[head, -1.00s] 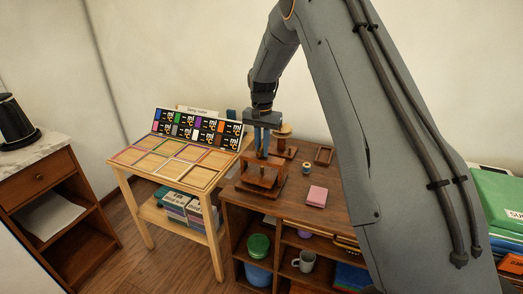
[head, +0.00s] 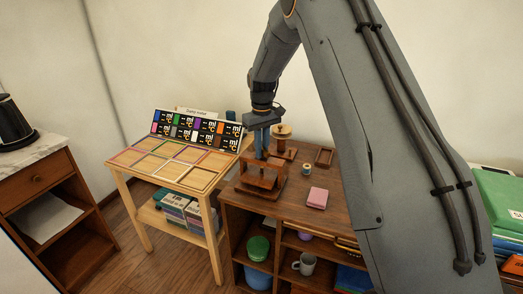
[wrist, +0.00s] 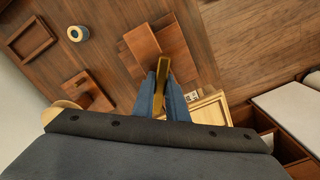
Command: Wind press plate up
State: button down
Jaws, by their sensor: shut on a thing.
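The small wooden press (head: 262,184) stands near the left end of the brown cabinet top. In the wrist view its reddish wooden frame (wrist: 143,45) shows beyond my fingers. My gripper (head: 261,154) points down over the press from above. In the wrist view my gripper (wrist: 163,90) has its blue fingers shut on a narrow brass handle (wrist: 162,72) on top of the press. The press plate's height cannot be made out, as the frame and my fingers hide it.
On the cabinet top (head: 335,209) are a wooden stand with a spool (head: 281,131), a thread reel (head: 306,168), a small tray (head: 324,156) and a pink block (head: 317,197). A light wooden table (head: 128,172) with a colour display stands close on the left.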

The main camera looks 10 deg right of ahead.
jog(key=n, duration=0.6)
jog(key=shift+w+r+n, duration=0.25)
jog(key=shift+n, duration=0.05)
dwell(0.5)
jog(key=c, duration=1.9)
grip_release()
jog(key=shift+o, duration=0.7)
jog(key=shift+s+f, duration=0.1)
jog(key=shift+f, duration=0.05)
jog(key=shift+r+b, duration=1.05)
jog(key=shift+r, duration=2.85)
